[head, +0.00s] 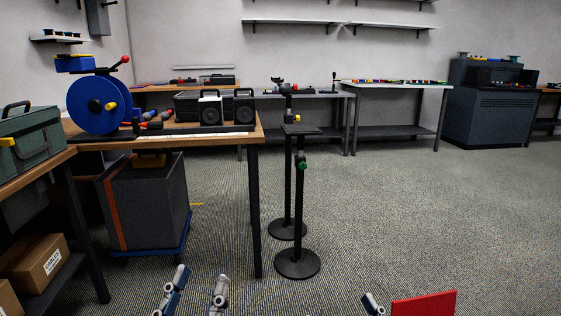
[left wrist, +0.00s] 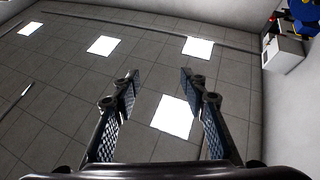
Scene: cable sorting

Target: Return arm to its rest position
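My left gripper (head: 199,287) shows at the bottom of the head view with its two fingers apart and nothing between them. In the left wrist view the left gripper (left wrist: 160,92) is also open and empty, pointing up toward the ceiling. One fingertip of my right gripper (head: 372,304) shows at the bottom edge of the head view. The rest of the right gripper is out of frame, and a red flat piece (head: 425,304) stands just right of it. I cannot tell whether the right gripper touches or holds it.
A wooden-topped workbench (head: 190,141) with a blue cable reel (head: 86,108) and small speakers (head: 210,112) stands at left. Two black stands (head: 297,262) are beside it. A green toolbox (head: 35,140) sits on a nearer table. The carpet (head: 400,220) at centre right is clear.

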